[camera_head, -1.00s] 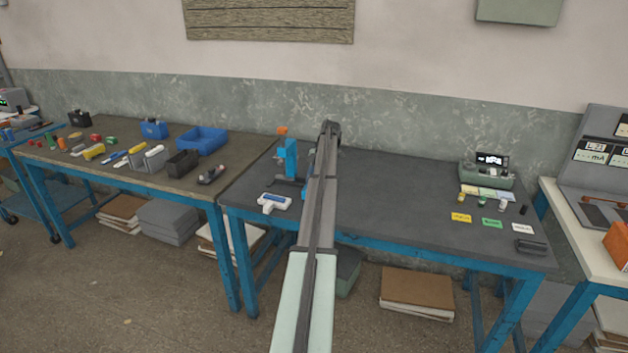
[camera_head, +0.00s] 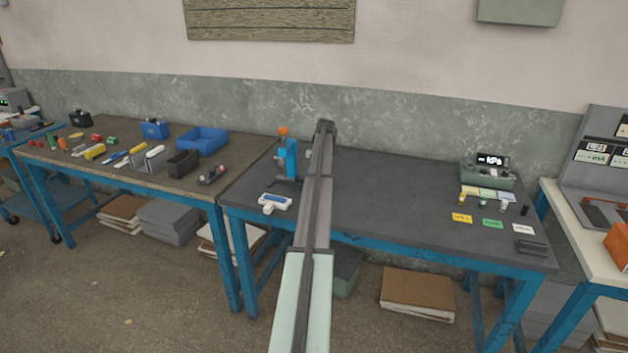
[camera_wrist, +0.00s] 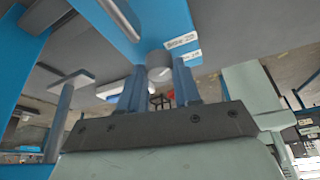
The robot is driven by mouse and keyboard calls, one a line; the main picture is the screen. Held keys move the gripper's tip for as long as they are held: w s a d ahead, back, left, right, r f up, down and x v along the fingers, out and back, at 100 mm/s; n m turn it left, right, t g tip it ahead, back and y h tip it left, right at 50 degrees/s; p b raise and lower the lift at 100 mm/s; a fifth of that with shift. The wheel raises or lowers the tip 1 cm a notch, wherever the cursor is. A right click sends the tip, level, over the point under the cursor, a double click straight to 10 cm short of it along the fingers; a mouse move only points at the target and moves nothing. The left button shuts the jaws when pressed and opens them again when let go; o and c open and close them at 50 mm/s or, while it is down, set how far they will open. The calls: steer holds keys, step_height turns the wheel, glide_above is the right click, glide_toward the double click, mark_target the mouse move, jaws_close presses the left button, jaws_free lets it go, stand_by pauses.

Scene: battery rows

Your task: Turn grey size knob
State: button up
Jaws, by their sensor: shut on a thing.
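The grey knob (camera_wrist: 160,60) sits on the blue body (camera_wrist: 165,18) of the stand, beside two small white labels (camera_wrist: 182,41) in the wrist view. My gripper (camera_wrist: 160,75) has its two blue fingers on either side of the knob and is shut on it. In the head view the blue stand with an orange top (camera_head: 290,158) is at the left of the dark right-hand bench, partly behind my arm. The knob and my gripper are hidden behind my arm there.
A white-and-blue device (camera_head: 275,203) lies in front of the stand. A green tester (camera_head: 487,176) with coloured cards and small cylinders stands at the bench's right. The middle of the dark bench (camera_head: 395,195) is clear. Another bench (camera_head: 60,157) to the left holds batteries and bins.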

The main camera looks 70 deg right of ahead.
steer(key=o, duration=1)
steer(key=shift+d+r, duration=0.35)
steer(key=shift+r, duration=0.3)
steer(key=v, duration=0.4)
steer(key=s+d, duration=0.1)
steer(key=d, duration=0.2)
steer(key=s+d, duration=0.1)
steer(key=d, duration=0.3)
steer(key=s+d, duration=0.1)
steer(key=d, duration=0.3)
steer(key=shift+s+d+f, duration=0.1)
steer(key=shift+d+f, duration=0.05)
steer(key=shift+f, duration=0.1)
